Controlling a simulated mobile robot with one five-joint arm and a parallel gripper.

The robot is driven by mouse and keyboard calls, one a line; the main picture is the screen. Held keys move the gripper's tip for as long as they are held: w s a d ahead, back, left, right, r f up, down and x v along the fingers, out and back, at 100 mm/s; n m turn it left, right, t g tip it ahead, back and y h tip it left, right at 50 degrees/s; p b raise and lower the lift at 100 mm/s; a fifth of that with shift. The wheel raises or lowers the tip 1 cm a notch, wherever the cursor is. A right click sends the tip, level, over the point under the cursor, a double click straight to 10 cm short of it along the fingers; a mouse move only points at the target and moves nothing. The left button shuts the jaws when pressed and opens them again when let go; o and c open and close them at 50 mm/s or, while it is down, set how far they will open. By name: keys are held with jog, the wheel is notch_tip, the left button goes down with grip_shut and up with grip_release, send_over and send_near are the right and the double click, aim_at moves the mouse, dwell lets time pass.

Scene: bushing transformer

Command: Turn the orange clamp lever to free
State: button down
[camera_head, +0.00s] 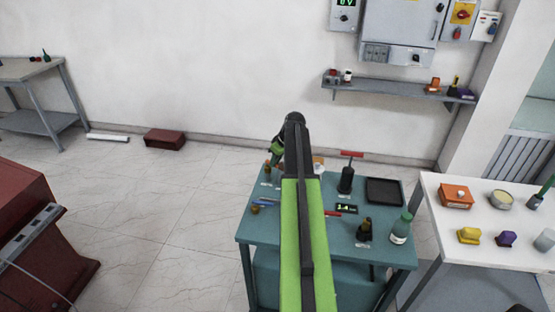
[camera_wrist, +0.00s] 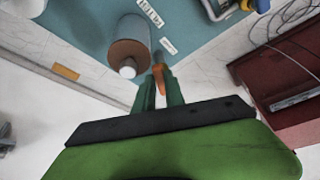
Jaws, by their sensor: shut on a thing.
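A grey cylinder with a brown end face (camera_wrist: 129,50) and a white knob stands just left of the lever. In the head view my green arm covers the middle of the teal table (camera_head: 385,244), and my gripper (camera_head: 277,158) is near its far left edge. The lever cannot be made out there.
A white table (camera_head: 429,195) stands close at right. A dark red cabinet (camera_head: 25,225) is at left, with clear floor between.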

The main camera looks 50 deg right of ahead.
jog(key=shift+w+a+m+g+h, duration=0.35)
jog(key=shift+a+m+h, duration=0.35)
jog(key=shift+m, duration=1.35)
jog(key=shift+w+a+m+g+h, duration=0.4)
jog(key=shift+a+m+h, duration=0.25)
jog(key=shift+m, duration=1.45)
jog(key=shift+w+a+m+g+h, duration=0.35)
jog(key=shift+a+m+h, duration=0.35)
jog(key=shift+m, duration=1.35)
jog(key=c, duration=1.4)
grip_release()
jog(key=shift+f, duration=0.1)
